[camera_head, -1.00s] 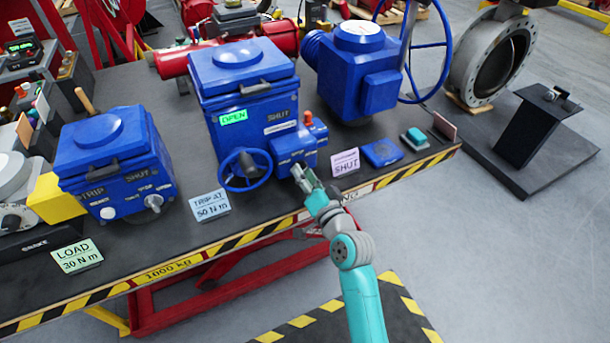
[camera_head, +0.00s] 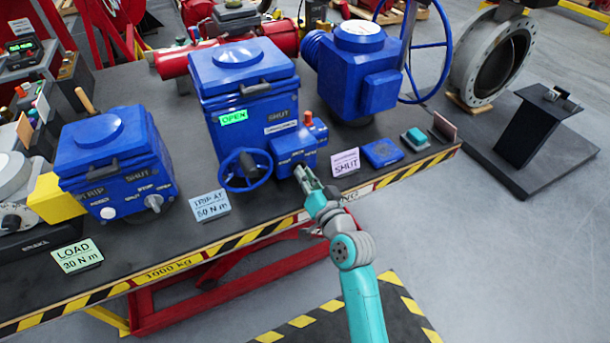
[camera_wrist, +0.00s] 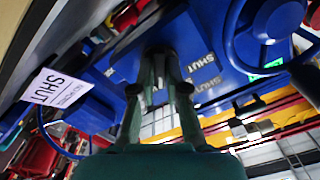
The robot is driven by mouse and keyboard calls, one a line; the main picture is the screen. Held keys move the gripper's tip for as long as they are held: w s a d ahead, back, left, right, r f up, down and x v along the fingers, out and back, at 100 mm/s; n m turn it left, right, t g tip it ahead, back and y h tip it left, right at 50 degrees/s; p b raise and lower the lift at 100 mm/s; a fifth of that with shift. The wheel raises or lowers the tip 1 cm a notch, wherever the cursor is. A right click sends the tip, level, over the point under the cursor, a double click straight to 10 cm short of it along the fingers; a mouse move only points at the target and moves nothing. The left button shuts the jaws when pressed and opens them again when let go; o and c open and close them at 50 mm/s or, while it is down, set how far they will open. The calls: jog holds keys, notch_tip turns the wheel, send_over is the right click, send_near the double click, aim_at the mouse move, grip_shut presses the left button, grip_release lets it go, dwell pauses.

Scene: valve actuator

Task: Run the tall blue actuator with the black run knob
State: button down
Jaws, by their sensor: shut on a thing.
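The tall blue actuator (camera_head: 245,95) stands on the bench, with a green window reading OPEN and a SHUT label on its front. A blue handwheel (camera_head: 245,170) and a small blue control box (camera_head: 293,151) with an orange-red top piece are on its lower front. My gripper (camera_head: 304,173) is at the front of this box. In the wrist view the fingers (camera_wrist: 160,72) close on the dark run knob (camera_wrist: 159,50), mostly hidden between the tips. The actuator's SHUT label shows upside down in the wrist view.
A shorter blue actuator (camera_head: 115,165) stands left, and another blue unit with a large handwheel (camera_head: 358,70) stands right. Cards reading LOAD 30 N m (camera_head: 77,256), 50 N m (camera_head: 210,205) and SHUT (camera_head: 345,162) stand near the bench's striped front edge.

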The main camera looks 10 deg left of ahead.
jog(key=n, duration=0.6)
jog(key=shift+n, duration=0.3)
dwell(0.4)
jog(key=c, duration=1.2)
grip_release()
jog(key=v, duration=1.2)
jog(key=shift+d+f, duration=0.1)
jog(key=shift+f, duration=0.05)
